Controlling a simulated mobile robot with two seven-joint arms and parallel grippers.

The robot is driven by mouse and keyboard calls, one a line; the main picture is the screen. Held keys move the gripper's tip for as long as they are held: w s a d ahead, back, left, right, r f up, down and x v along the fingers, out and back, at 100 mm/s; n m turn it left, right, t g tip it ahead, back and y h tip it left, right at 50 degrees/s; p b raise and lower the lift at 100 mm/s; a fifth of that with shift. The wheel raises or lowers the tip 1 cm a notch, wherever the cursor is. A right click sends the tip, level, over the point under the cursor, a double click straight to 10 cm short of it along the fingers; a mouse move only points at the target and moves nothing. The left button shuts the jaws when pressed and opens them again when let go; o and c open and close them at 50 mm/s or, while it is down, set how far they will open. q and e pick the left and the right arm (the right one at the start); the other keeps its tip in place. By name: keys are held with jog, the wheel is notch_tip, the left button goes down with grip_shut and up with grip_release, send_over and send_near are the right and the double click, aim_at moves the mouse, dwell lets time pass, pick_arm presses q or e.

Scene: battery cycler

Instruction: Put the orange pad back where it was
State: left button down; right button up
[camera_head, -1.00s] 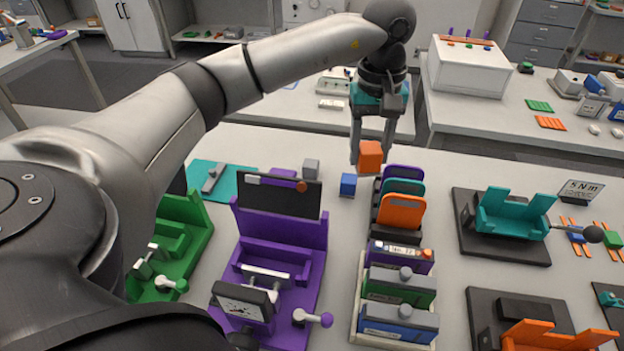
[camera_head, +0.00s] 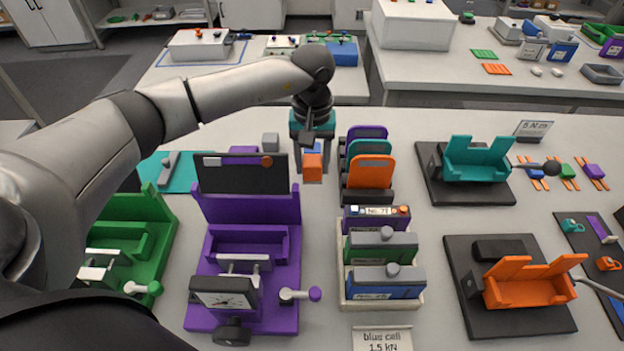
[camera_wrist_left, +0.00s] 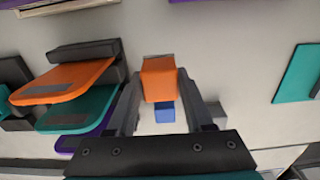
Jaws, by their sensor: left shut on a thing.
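The orange pad (camera_head: 312,168), a small orange block, is between the fingers of my left gripper (camera_head: 312,160), which is shut on it. In the left wrist view, the orange pad (camera_wrist_left: 159,79) sits between the fingertips of the left gripper (camera_wrist_left: 160,90). A small blue block (camera_head: 312,147) is partly hidden behind the pad and gripper in the head view; it also shows in the wrist view (camera_wrist_left: 164,112). A grey block (camera_head: 270,141) stands to the left of the blue one. I cannot tell whether the pad touches the table. My right gripper is not in view.
A rack with upright purple, teal and orange plates (camera_head: 369,172) stands close to the right of the gripper. A purple fixture (camera_head: 245,246) with a dark panel is at the left front. A teal mat (camera_head: 155,172) lies farther left. Bare table lies in front of the pad.

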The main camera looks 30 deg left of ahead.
aim_at(312, 160)
pick_arm(q)
jog(key=shift+f, duration=2.85)
jog(key=shift+f+b, duration=0.1)
jog(key=shift+b, duration=0.2)
jog(key=shift+c, duration=1.4)
grip_release()
notch_tip(312, 160, up, 12)
jog(key=shift+r+p, duration=0.15)
jog(key=shift+p, duration=0.15)
